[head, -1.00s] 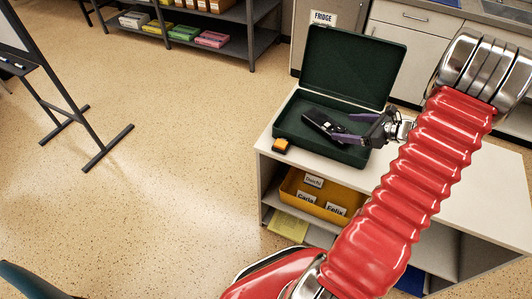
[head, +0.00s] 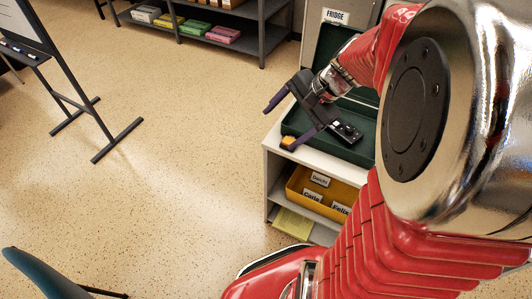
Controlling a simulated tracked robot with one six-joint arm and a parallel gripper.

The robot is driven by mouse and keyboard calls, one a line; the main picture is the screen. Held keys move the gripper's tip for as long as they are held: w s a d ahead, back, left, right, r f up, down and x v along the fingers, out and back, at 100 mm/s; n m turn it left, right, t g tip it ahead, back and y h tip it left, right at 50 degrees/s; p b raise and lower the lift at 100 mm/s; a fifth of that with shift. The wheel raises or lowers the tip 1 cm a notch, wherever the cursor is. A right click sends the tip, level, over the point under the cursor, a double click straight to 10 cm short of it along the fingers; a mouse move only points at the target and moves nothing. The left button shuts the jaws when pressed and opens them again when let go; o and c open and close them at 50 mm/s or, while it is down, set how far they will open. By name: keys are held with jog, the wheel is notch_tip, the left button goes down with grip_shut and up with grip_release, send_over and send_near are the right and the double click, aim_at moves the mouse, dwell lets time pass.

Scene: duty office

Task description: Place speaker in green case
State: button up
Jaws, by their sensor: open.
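The green case (head: 352,154) stands open on the white cabinet top, its raised lid partly hidden by my arm. A black handheld device (head: 346,131) lies inside the case. A small orange and black box (head: 288,142), which looks like the speaker, sits on the cabinet top just outside the case's left front corner. My gripper (head: 289,120) is open and empty, its purple fingertips spread wide above the left edge of the case. One fingertip appears close above the small box; whether it touches cannot be told.
A yellow bin (head: 326,203) with name labels stands on the shelf below the cabinet top (head: 274,139). A dark shelf unit (head: 262,47) stands at the back, a whiteboard stand (head: 72,85) at the left, and a blue chair (head: 38,274) at bottom left. The floor between is clear.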

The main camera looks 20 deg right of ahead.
jog(key=s+a+r+n+t+h, duration=0.1)
jog(key=s+a+r+n+h, duration=0.3)
jog(key=s+a+r+n, duration=0.3)
jog(key=s+a+n, duration=0.3)
jog(key=s+n, duration=0.2)
jog(key=n, duration=0.2)
jog(key=shift+s+a+h, duration=0.2)
jog(key=shift+a+h, duration=0.1)
